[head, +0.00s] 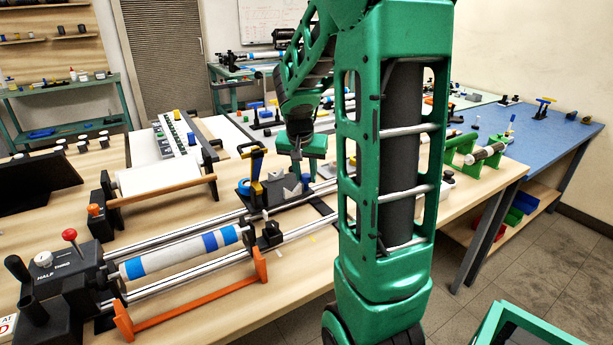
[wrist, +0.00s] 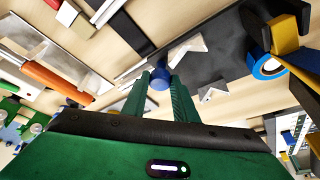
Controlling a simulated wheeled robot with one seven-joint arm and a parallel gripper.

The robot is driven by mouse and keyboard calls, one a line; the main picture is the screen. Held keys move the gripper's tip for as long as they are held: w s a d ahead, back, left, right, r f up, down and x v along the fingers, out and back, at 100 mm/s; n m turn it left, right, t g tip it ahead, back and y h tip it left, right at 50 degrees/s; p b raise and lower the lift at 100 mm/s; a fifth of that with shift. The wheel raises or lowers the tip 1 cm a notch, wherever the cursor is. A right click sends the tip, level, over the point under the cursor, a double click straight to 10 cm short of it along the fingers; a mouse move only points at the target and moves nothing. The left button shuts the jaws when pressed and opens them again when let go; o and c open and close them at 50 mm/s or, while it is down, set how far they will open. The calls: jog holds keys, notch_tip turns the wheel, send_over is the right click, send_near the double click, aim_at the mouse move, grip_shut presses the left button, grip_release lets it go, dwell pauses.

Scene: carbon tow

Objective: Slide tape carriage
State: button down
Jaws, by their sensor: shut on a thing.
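The tape carriage (head: 247,185) is a dark plate on two bright rails (head: 205,251). It also shows in the wrist view as a dark slab (wrist: 228,62) with pale notched blocks (wrist: 215,84). My gripper (wrist: 160,82) is shut on a blue knob (wrist: 160,73) near the carriage's edge. In the head view my gripper (head: 297,172) is small and the knob is hardly visible.
A white tube with blue bands (head: 185,252) lies along the rails, left of the carriage, by a black drive head (head: 62,290). An orange guard bar (head: 195,300) runs along the front. A white roll (head: 152,178) with a wooden bar stands behind. My arm column hides the middle right.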

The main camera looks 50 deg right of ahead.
jog(key=shift+w+d+r, duration=0.1)
jog(key=shift+d+r, duration=0.05)
jog(key=shift+d, duration=0.2)
jog(key=c, duration=1.4)
grip_release()
jog(key=shift+w, duration=0.1)
jog(key=shift+c, duration=0.2)
jog(key=v, duration=1)
jog(key=shift+s+a+r, duration=0.2)
jog(key=shift+r, duration=0.05)
jog(key=shift+s+f, duration=0.1)
